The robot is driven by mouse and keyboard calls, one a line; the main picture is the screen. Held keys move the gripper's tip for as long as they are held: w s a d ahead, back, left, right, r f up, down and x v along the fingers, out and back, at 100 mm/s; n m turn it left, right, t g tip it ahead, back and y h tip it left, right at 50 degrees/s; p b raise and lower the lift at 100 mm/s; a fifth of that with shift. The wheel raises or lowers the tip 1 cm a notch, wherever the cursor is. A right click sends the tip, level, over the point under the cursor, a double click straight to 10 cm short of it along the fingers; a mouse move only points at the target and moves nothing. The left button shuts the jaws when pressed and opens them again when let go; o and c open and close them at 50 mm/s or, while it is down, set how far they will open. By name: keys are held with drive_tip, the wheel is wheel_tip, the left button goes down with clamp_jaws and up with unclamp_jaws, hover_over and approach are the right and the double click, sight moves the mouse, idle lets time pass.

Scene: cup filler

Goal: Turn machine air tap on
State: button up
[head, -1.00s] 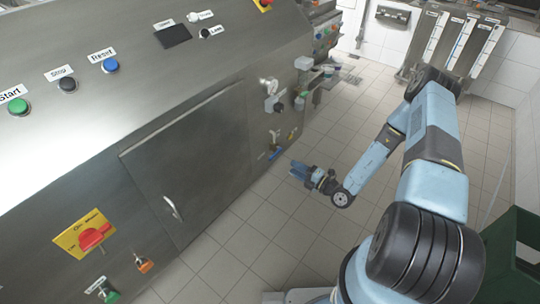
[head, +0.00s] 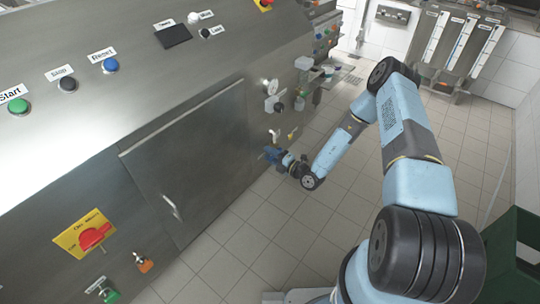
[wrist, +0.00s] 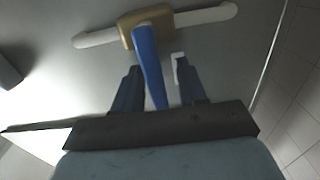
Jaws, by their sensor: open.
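The air tap shows in the wrist view as a long blue handle (wrist: 149,62) on a brass valve body (wrist: 143,22), with a white pipe (wrist: 206,15) running out on both sides. My gripper (wrist: 157,66) is open, with one finger on each side of the blue handle. The left finger looks close to the handle; I cannot tell whether it touches. The gap to the right finger is wider. In the head view my gripper (head: 271,154) is low at the machine's side and covers the tap handle.
The steel machine (head: 185,160) fills the left, with a closed door and a red switch (head: 95,236). A gauge (head: 269,86) and fittings are on its side above my gripper. The tiled floor (head: 255,225) is clear. A green crate (head: 512,255) stands at the right.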

drive_tip(key=shift+w+a, duration=0.15)
clamp_jaws()
idle(0.4)
